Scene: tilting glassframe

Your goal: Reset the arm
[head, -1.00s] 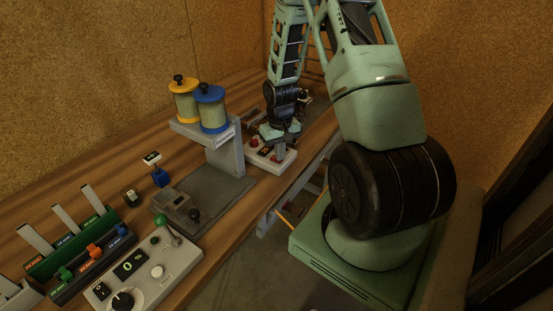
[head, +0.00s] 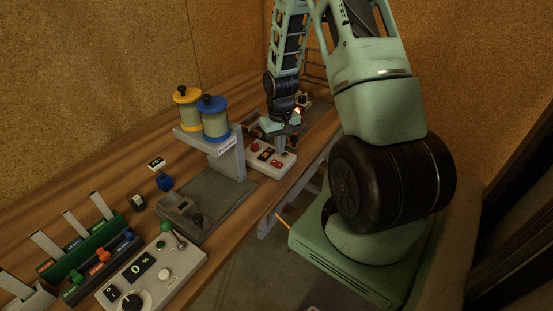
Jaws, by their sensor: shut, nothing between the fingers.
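My arm reaches from its base at the right over the far part of the bench. My gripper (head: 275,137) is at the arm's far end, small in the head view. It is shut and holds nothing that I can see. It hangs over the back edge of a white control box (head: 284,164) with red buttons. I cannot tell whether it touches the box. Part of the bench behind it is hidden by my arm.
A wooden bench (head: 110,157) runs along the wall. A grey stand (head: 233,163) holds yellow (head: 188,106) and blue (head: 214,121) capped cylinders. Floor lies beyond the bench edge.

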